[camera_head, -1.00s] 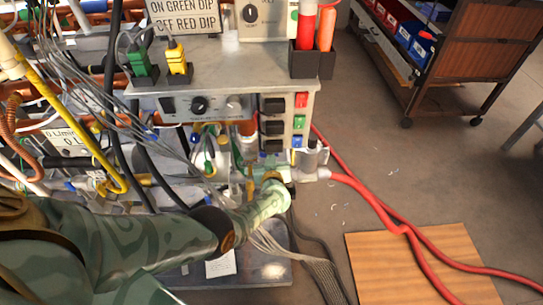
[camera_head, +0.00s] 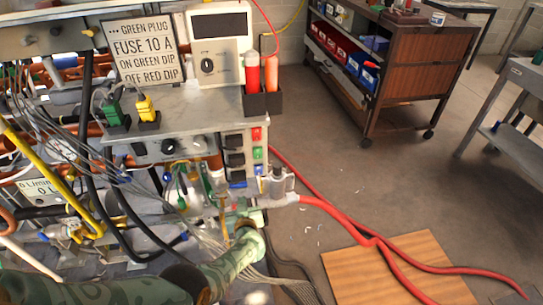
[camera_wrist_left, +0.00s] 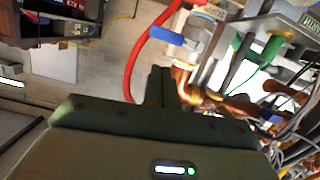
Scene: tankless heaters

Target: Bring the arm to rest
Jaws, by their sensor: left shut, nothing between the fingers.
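My left arm, in a green camouflage pattern, comes in from the lower left of the head view. Its gripper (camera_head: 252,214) is in front of the heater test bench (camera_head: 190,108), below the row of coloured switches and close to a clear fitting with a red hose. In the left wrist view the dark fingers (camera_wrist_left: 160,86) are together and hold nothing. A copper pipe with a blue lever valve (camera_wrist_left: 172,37) is close beside them. Whether the fingers touch it, I cannot tell. My right gripper is not in view.
Cables and a yellow pipe (camera_head: 60,180) crowd the area around the arm. The red hose (camera_head: 335,212) runs across the floor over a wooden board (camera_head: 385,270). A brown cart (camera_head: 405,75) stands at the back right.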

